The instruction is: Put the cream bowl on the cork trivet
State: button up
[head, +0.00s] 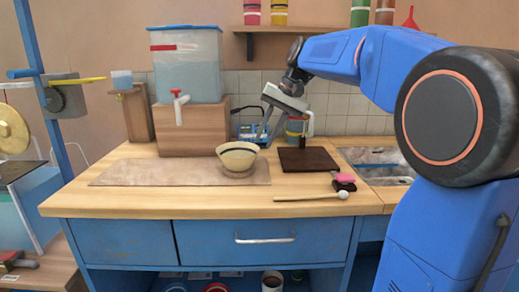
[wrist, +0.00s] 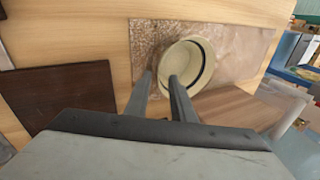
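The cream bowl (head: 237,160), with a dark band, stands upright on a long beige mat on the worktop. In the wrist view the bowl (wrist: 205,50) shows from above and looks empty. The dark brown square, which I take for the cork trivet (head: 307,160), lies flat and bare to the bowl's right; it also shows at the left of the wrist view (wrist: 60,95). My gripper (head: 268,138) is at the bowl's right side. In the wrist view my gripper (wrist: 160,77) has its fingers apart, one tip overlapping the bowl's near rim. I cannot tell whether they touch it.
The beige mat (head: 120,174) runs under the bowl. A wooden box (head: 192,128) carrying a water tank (head: 187,70) stands behind it. A mallet (head: 310,197) and a pink sponge-like item (head: 343,178) lie near the front edge. A sink (head: 378,160) is at right.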

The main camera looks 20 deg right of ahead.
jog(key=v, duration=0.4)
jog(key=shift+d+r, duration=0.1)
jog(key=shift+r, duration=0.15)
jog(key=shift+s, duration=0.15)
